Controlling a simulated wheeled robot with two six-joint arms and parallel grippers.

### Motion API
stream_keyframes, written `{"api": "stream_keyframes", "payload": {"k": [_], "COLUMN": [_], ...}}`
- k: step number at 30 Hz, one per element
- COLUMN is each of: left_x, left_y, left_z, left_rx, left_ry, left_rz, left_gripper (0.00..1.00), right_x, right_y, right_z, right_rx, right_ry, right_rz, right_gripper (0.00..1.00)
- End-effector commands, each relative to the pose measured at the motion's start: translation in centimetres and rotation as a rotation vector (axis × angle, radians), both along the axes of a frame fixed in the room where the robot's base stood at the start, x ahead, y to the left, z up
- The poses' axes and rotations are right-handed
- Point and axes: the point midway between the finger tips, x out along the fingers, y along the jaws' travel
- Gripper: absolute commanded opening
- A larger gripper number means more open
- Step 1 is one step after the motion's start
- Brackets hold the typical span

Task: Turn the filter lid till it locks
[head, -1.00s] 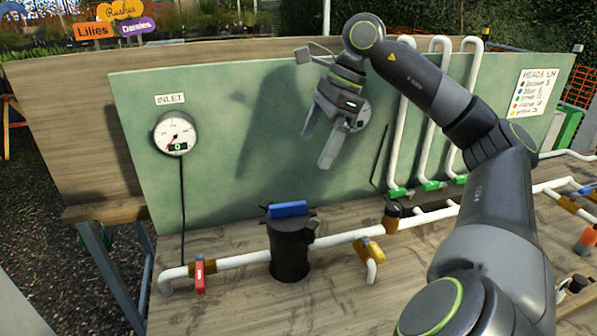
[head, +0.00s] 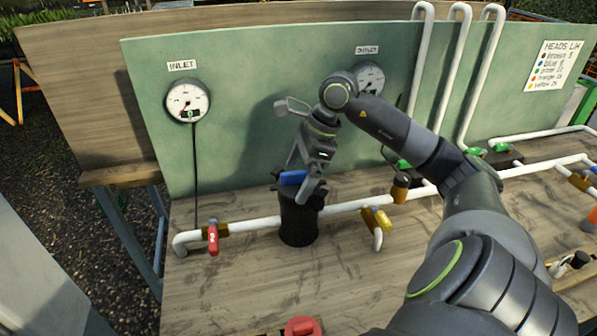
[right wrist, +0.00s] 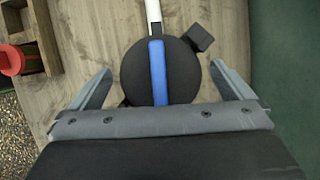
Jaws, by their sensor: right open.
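The filter is a black canister (head: 298,224) standing upright in the white pipe line on the bench. Its round black lid (right wrist: 182,72) carries a raised blue bar handle (head: 292,178). In the right wrist view the blue bar (right wrist: 157,72) runs up and down the picture across the lid. My right gripper (head: 306,184) is open over the lid. In the right wrist view its two fingers (right wrist: 165,88) stand left and right of the lid, with a gap on each side and nothing held. The far side of the lid is hidden in the head view. My left gripper is not in view.
A red-handled valve (head: 213,238) is left of the filter and a yellow-handled one (head: 382,219) is right. The green panel (head: 240,110) stands close behind, with inlet (head: 187,100) and outlet gauges. A red round object (head: 303,327) is at the front. The bench front is mostly clear.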

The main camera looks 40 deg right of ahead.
Motion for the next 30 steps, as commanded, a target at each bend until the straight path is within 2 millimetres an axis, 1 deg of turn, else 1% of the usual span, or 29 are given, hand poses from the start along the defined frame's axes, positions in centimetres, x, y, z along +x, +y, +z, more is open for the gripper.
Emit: {"api": "stream_keyframes", "payload": {"k": [3, 10, 11, 19, 23, 30], "left_x": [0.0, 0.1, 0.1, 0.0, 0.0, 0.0], "left_y": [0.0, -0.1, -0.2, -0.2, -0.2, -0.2], "left_z": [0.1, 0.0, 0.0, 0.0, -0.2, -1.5], "left_rx": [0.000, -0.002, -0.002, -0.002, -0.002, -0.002], "left_ry": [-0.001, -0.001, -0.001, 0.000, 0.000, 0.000], "left_rz": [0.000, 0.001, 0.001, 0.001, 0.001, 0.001], "left_gripper": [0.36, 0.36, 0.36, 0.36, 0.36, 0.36], "right_x": [0.0, 0.0, 0.1, 0.1, 0.1, 0.0], "right_y": [0.1, 0.1, 0.1, 0.1, 0.1, 0.1], "right_z": [-0.3, -0.4, -0.4, -0.3, -0.4, -0.6], "right_rx": [0.001, 0.000, -0.001, -0.001, -0.001, -0.003], "right_ry": [0.001, 0.001, 0.001, 0.001, 0.000, -0.001], "right_rz": [0.000, 0.000, 0.000, 0.000, -0.022, -0.228], "right_gripper": [1.00, 1.00, 0.99, 0.63, 0.62, 0.62]}}
